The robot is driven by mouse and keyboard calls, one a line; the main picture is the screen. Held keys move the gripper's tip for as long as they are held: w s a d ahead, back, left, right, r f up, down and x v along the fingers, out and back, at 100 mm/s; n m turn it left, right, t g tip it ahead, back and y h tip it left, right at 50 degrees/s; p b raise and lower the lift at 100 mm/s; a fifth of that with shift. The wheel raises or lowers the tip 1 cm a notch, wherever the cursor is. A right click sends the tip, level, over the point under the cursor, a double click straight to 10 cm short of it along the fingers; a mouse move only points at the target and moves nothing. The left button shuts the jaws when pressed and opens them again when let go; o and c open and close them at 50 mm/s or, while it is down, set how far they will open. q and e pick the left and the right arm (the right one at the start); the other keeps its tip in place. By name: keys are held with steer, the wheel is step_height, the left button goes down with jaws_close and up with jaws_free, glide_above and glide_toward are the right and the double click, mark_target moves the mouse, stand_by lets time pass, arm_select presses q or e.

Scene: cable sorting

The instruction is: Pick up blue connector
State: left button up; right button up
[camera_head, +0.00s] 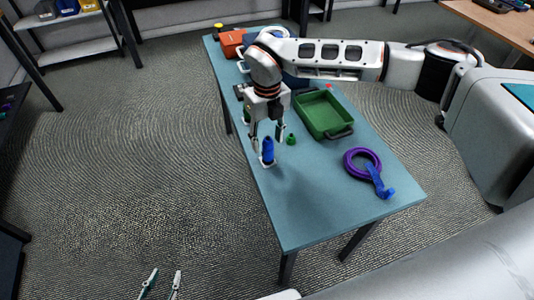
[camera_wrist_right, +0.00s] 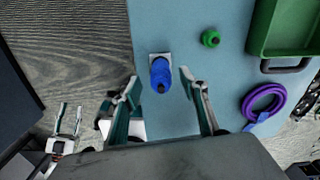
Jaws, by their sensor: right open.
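The blue connector (camera_head: 268,151) stands near the left edge of the blue-grey table, on a small pale base. It also shows in the right wrist view (camera_wrist_right: 160,73), between and slightly beyond my fingertips. My right gripper (camera_head: 266,139) points down over it, open, with a finger on either side. In the right wrist view, gaps show between the connector and both fingers (camera_wrist_right: 157,78). My left gripper (camera_head: 161,284) is open and empty at the bottom of the head view, off the table.
A small green connector (camera_head: 291,139) stands just right of the blue one. A green tray (camera_head: 324,115) lies behind it. A purple cable ring (camera_head: 350,162) with a blue piece (camera_head: 380,183) lies at the right. The table's near end (camera_head: 310,215) is clear.

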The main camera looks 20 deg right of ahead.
mark_target(268, 151)
step_height(268, 151, down, 5)
steer(key=shift+f, duration=0.2)
jaws_close()
